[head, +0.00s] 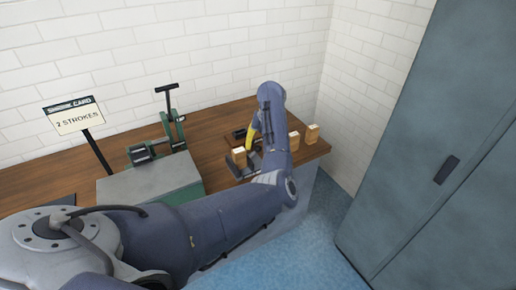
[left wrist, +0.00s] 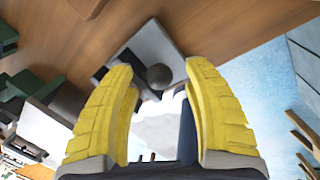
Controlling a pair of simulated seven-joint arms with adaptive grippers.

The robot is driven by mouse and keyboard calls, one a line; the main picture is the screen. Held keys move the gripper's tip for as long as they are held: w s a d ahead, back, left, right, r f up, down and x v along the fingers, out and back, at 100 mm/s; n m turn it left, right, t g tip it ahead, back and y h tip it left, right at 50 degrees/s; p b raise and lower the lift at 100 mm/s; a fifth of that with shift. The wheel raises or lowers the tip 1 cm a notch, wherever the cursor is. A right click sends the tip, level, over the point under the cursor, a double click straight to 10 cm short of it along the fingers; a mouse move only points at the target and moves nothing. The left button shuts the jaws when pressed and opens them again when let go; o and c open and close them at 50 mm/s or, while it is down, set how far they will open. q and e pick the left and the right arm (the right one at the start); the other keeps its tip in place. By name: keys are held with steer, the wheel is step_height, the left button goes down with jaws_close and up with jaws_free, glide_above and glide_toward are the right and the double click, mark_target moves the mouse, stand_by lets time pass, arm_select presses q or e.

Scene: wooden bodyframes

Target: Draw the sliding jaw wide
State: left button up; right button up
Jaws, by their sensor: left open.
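A small grey metal fixture (head: 236,168) sits near the front edge of the wooden bench, beside my left gripper (head: 253,138); a wooden block (head: 239,153) shows at it. In the left wrist view a grey plate-like part (left wrist: 135,48) with a dark round knob (left wrist: 160,77) lies just beyond the fingertips; I take it for the sliding jaw. My left gripper (left wrist: 163,75) is open, its yellow fingers spread to either side of the knob, with a visible gap. I cannot tell whether they touch it. My right gripper is not in view.
A green lever machine (head: 170,135) stands behind a grey-topped green box (head: 150,181) on the bench (head: 215,125). A sign (head: 75,117) reads "2 STROKES". Wooden blocks (head: 312,133) stand at the bench's right end. A tall grey cabinet (head: 430,130) stands at the right.

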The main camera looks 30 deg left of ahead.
arm_select(q)
steer(key=shift+a+f, duration=0.1)
steer(key=shift+f, duration=0.5)
steer(key=shift+s, duration=0.1)
steer(key=shift+c, duration=0.2)
jaws_close()
